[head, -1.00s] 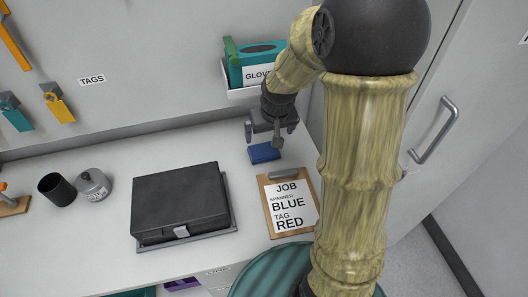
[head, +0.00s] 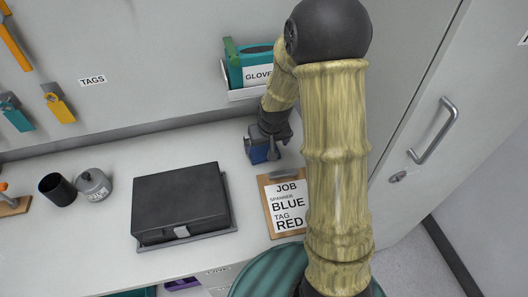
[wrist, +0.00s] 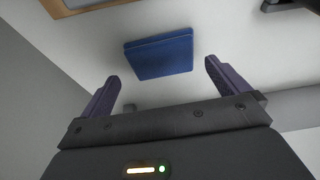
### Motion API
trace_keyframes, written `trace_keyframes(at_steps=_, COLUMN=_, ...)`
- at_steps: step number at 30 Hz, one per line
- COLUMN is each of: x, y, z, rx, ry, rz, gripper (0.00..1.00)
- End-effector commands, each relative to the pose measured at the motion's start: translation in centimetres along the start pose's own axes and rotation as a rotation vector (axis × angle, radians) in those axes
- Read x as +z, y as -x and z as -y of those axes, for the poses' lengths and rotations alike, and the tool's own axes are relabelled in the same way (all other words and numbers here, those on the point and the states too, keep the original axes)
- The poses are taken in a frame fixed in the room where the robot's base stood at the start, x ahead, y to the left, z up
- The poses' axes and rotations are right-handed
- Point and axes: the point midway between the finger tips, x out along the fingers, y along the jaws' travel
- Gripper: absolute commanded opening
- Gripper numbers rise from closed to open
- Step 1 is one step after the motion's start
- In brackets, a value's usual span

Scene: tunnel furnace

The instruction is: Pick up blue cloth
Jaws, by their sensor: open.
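The blue cloth (wrist: 160,55) is a folded flat rectangle on the white counter. In the wrist view it lies just ahead of my fingertips, about between their lines. My gripper (wrist: 163,73) is open and empty, with one finger on each side of the frame. In the head view, my gripper (head: 264,147) is low over the counter at the cloth (head: 260,155) and partly covers it. Whether the fingers touch the cloth cannot be told.
A clipboard (head: 272,222) with a job sheet lies in front of the cloth. A black case (head: 180,200) sits to the left. A glove box (head: 255,62) hangs on the wall behind. A tall cabinet door (head: 450,60) stands at right.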

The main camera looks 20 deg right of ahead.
Motion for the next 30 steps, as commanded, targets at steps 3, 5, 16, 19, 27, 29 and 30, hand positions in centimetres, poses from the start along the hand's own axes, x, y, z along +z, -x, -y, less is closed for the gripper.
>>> trace_keyframes(at_steps=3, x=-0.1, y=-1.4, z=0.2, rx=-0.001, ry=0.001, rz=0.004, gripper=1.0)
trace_keyframes(at_steps=5, x=-0.3, y=-2.1, z=0.2, rx=0.0, ry=0.001, rz=0.004, gripper=1.0)
trace_keyframes(at_steps=16, x=-0.4, y=-4.5, z=0.2, rx=0.0, ry=0.0, rz=0.0, gripper=1.0)
trace_keyframes(at_steps=19, x=-0.3, y=-4.5, z=0.2, rx=0.0, ry=0.0, rz=0.0, gripper=1.0)
trace_keyframes(at_steps=27, x=-0.3, y=-4.5, z=0.2, rx=0.0, ry=0.0, rz=0.0, gripper=1.0)
trace_keyframes(at_steps=29, x=-0.3, y=-4.5, z=0.2, rx=0.0, ry=0.0, rz=0.0, gripper=0.98)
trace_keyframes(at_steps=30, x=-0.3, y=-4.5, z=0.2, rx=0.0, ry=0.0, rz=0.0, gripper=0.9)
